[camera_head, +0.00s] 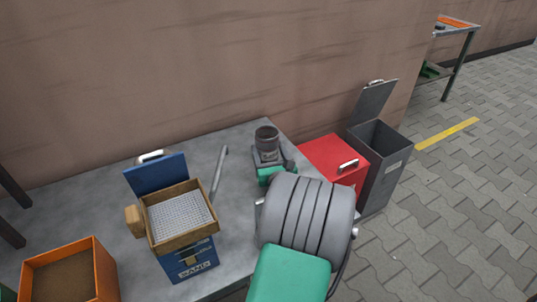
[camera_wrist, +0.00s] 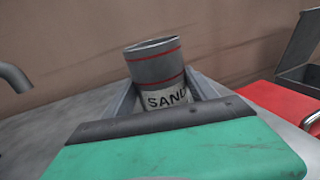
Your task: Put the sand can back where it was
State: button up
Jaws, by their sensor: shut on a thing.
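The sand can (camera_head: 267,138) is a grey cylinder with red bands. In the wrist view the can (camera_wrist: 158,75) stands nearly upright with a slight tilt, and its label reads SAND. My gripper (camera_head: 268,156) is shut on the can, with a finger on each side of its lower part. The can's base is hidden behind my gripper, so I cannot tell whether it touches the table. A blue box marked SAND (camera_head: 189,262) stands on the grey table (camera_head: 105,208) to the left, its lid up and a pale grid inside its wooden rim.
An orange open box (camera_head: 102,265) stands at the table's front left. A bent grey pipe (camera_head: 217,170) rises between the blue box and my gripper. A red box (camera_head: 335,160) and an open grey bin (camera_head: 384,165) stand at the right. The wall runs close behind.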

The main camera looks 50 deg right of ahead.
jog(key=shift+f, duration=0.1)
jog(key=o, duration=1.5)
jog(key=shift+c, duration=0.2)
jog(key=shift+r, duration=0.3)
jog(key=p+v, duration=0.1)
jog(key=v, duration=1.1)
jog(key=shift+f, duration=0.15)
